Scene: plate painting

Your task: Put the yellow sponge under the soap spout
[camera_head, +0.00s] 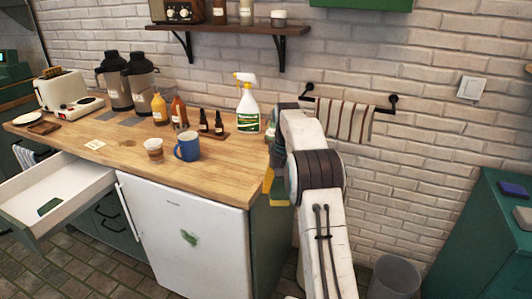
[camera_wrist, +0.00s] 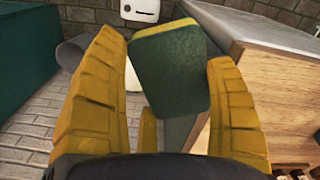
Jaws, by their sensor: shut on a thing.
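A sponge (camera_wrist: 170,75) with a dark green scouring face and a thin yellow edge is between the yellow fingers of my gripper (camera_wrist: 165,52) in the wrist view. The gripper is shut on it, with its green face toward the camera. In the head view my gripper (camera_head: 269,180) hangs beside the right end of the wooden counter, mostly hidden by my arm.
On the counter (camera_head: 225,180) stand a blue mug (camera_head: 187,146), a small cup (camera_head: 154,149), a yellow bottle (camera_head: 160,109) and a brown bottle (camera_head: 179,112). An open drawer (camera_head: 85,183) juts out at left. A grey bin (camera_head: 395,276) stands on the floor at right.

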